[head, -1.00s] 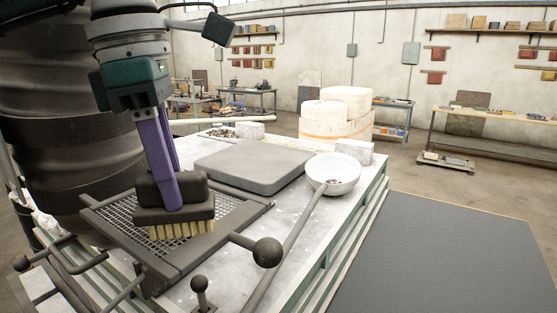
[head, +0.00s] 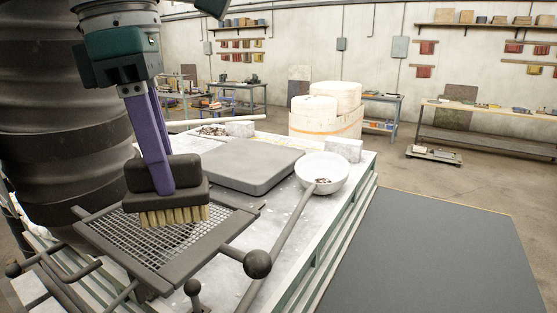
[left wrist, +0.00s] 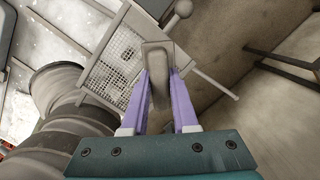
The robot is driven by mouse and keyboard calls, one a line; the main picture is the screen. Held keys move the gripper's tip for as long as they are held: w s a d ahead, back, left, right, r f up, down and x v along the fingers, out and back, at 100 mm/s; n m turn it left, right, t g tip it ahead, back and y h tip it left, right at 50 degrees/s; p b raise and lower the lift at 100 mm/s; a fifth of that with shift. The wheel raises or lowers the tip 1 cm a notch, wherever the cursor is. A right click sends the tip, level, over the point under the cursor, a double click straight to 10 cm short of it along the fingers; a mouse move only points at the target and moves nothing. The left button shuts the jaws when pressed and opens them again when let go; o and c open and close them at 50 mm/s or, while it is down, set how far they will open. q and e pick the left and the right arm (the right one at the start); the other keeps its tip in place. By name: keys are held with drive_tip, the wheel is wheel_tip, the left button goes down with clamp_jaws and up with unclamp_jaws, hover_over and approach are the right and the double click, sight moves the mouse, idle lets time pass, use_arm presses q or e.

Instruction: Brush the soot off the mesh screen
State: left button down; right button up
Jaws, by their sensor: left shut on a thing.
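The mesh screen (head: 128,233) is a dark frame with a grey metal grid and a ball-ended handle, on the workbench. My left gripper (head: 163,188) has purple fingers shut on a dark brush (head: 191,197) with pale bristles. The brush is over the screen, bristles down; I cannot tell whether they touch the grid. In the left wrist view, the brush (left wrist: 157,68) sits between the fingers and the screen (left wrist: 108,50) lies beyond it with dark soot patches. The brush hides part of the grid. My right gripper is not in view.
A large ribbed dark column (head: 40,120) stands at the left.

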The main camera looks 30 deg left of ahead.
use_arm(q)
drive_tip(key=shift+r, duration=0.8)
drive_tip(key=shift+r+p, duration=0.15)
drive_tip(key=shift+p, duration=0.2)
drive_tip(key=shift+r+p, duration=0.9)
drive_tip(key=shift+r, duration=0.55)
drive_tip(key=shift+d, duration=0.1)
